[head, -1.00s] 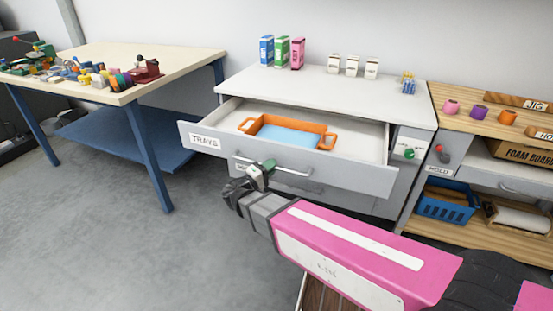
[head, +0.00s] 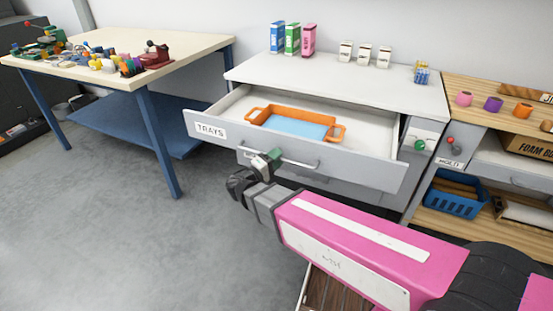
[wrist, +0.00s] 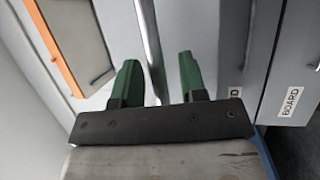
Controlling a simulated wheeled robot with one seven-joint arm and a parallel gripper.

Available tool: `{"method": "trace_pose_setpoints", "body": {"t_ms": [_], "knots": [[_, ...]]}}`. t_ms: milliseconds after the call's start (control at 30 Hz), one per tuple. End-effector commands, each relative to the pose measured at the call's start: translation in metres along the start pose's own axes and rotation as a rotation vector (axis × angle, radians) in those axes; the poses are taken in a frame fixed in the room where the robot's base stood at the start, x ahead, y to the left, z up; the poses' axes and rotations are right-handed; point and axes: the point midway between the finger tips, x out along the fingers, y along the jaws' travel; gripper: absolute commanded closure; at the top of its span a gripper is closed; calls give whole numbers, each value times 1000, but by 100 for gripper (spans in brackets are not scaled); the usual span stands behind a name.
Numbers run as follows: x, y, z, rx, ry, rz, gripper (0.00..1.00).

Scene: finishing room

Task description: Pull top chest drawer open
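The top chest drawer (head: 350,153), labelled TRAYS, stands well out from the chest (head: 400,85) in the head view. Its bar handle (head: 302,163) runs across the front. My gripper (head: 268,161) is at the left part of this handle. In the wrist view the handle bar (wrist: 154,50) passes between the two green fingers of my gripper (wrist: 158,78). Gaps show on both sides of the bar, so the fingers look open around it. An orange tray (head: 258,112) with a light blue bottom lies in the drawer; its edge also shows in the wrist view (wrist: 52,48).
Boxes (head: 292,39) and small white packs (head: 364,54) stand on the chest top. A worktable (head: 190,48) with tools is at left. A wooden shelf unit (head: 465,220) with a blue basket (head: 455,205) is at right. The grey floor (head: 110,235) at front left is clear.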

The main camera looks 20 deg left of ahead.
Motion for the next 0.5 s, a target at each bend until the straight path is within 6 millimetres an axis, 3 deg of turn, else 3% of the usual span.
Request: {"method": "trace_pose_setpoints", "body": {"t_ms": [267, 500], "knots": [[-17, 0, -1, 0, 2, 0, 61], [-58, 0, -1, 1, 4, 0, 61]]}}
